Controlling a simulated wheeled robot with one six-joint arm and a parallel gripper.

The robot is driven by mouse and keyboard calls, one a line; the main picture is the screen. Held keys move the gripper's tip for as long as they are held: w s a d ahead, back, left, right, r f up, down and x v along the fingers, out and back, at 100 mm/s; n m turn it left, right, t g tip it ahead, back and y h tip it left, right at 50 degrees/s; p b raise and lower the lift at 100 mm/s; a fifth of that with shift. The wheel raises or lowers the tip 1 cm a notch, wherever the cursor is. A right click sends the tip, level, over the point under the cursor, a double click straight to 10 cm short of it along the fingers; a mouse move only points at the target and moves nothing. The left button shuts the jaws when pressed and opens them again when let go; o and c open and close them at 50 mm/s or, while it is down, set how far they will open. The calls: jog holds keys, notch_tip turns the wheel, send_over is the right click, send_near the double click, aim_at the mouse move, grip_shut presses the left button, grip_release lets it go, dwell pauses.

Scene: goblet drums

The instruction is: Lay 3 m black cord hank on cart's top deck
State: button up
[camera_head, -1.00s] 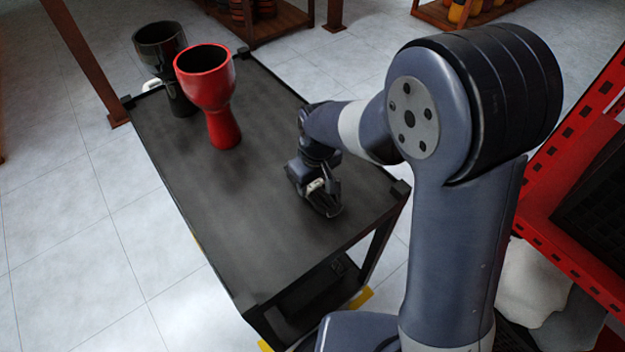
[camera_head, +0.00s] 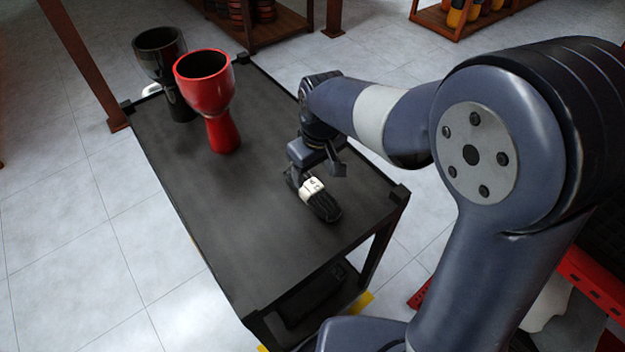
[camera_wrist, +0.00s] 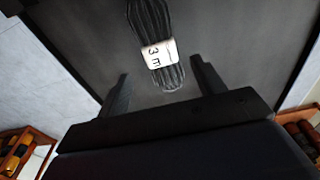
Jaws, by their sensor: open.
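The black cord hank (camera_head: 325,206) lies on the top deck of the dark cart (camera_head: 250,255), toward its near right part. A white band around its middle reads "3 m" in the wrist view, where the hank (camera_wrist: 172,76) lies beyond and between the fingertips. My gripper (camera_head: 318,172) is just above and behind the hank in the head view.
A red goblet drum (camera_head: 208,88) and a black goblet drum (camera_head: 160,55) stand at the deck's far left end. The deck's middle is bare. A red rack (camera_head: 590,285) is at the right, and wooden shelves (camera_head: 262,30) stand behind.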

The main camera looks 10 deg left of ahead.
aim_at(316, 190)
jog(key=r, duration=0.5)
jog(key=shift+s+d, duration=0.15)
jog(key=shift+d, duration=0.1)
jog(key=shift+f, duration=0.1)
